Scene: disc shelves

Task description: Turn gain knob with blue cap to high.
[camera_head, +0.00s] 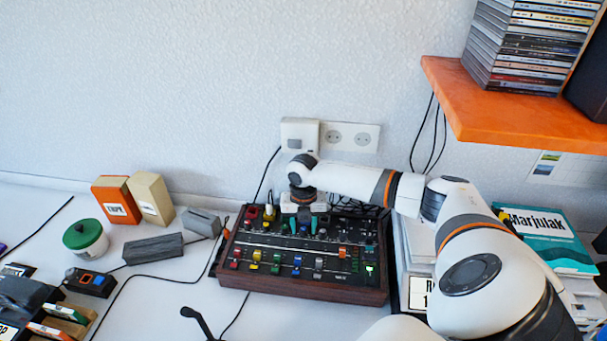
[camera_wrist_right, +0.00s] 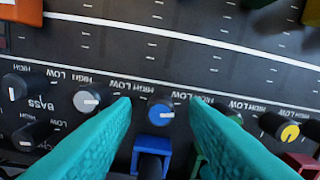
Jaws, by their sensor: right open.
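The mixer (camera_head: 300,283) is a black panel in a dark wooden case on the table. In the right wrist view, the knob with the blue cap (camera_wrist_right: 160,111) sits in a row of knobs marked LOW and HIGH, which appear upside down. My right gripper (camera_head: 307,226) reaches down over the back part of the mixer. In the right wrist view its two teal fingers (camera_wrist_right: 160,106) are open, one on each side of the blue-capped knob, with gaps between. I cannot tell whether they are level with it. My left gripper is not in view.
A blue block-shaped part (camera_wrist_right: 152,146) is close by. Coloured faders (camera_head: 297,261) stand on the front panel. An orange shelf (camera_head: 500,108) overhangs at the right.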

